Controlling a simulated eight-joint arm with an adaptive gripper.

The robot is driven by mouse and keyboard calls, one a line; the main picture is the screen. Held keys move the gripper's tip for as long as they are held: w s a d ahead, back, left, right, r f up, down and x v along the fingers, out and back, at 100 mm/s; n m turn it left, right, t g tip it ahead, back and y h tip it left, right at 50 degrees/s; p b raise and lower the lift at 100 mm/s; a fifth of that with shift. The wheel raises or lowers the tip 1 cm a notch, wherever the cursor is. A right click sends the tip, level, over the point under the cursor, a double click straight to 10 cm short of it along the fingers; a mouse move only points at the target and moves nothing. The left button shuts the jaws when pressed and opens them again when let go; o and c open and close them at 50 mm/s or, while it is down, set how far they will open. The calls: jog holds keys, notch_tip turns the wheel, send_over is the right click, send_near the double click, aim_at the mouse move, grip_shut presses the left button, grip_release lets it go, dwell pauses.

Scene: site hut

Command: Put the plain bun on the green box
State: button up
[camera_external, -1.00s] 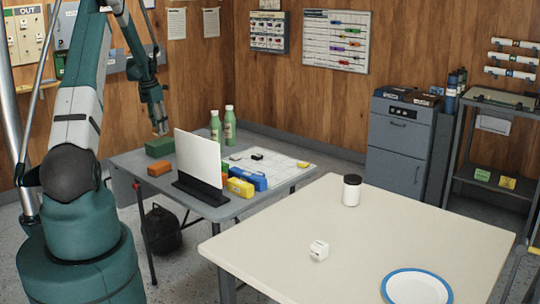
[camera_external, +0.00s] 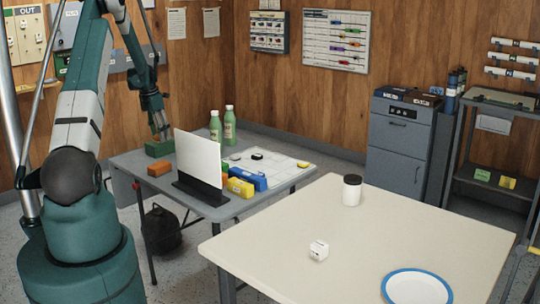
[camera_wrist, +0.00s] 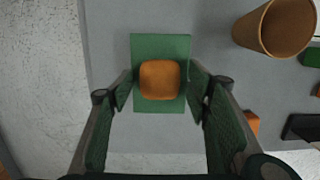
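The green box (camera_external: 160,150) sits at the far left of the grey folding table. It also shows in the wrist view (camera_wrist: 160,42), flat below my gripper. A plain orange-brown bun (camera_wrist: 160,80) lies over the middle of the box in the wrist view and looks to rest on its top. I cannot make out the bun in the external view. My gripper (camera_external: 163,137) is just above the box. In the wrist view my gripper (camera_wrist: 161,85) is open, with a finger on each side of the bun and a visible gap at both sides.
A brown cup-like container (camera_wrist: 275,27) and an orange block (camera_wrist: 252,122) are right of the box in the wrist view. A white upright board (camera_external: 198,158), two green bottles (camera_external: 222,126), a yellow block (camera_external: 240,187) and a blue block (camera_external: 249,178) share the table.

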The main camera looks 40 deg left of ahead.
aim_at(157, 135)
jog(key=shift+r, duration=0.15)
notch_tip(157, 135, up, 12)
jog(key=s+p, duration=0.1)
jog(key=shift+s, duration=0.4)
dwell(0.5)
dwell(0.5)
dwell(0.3)
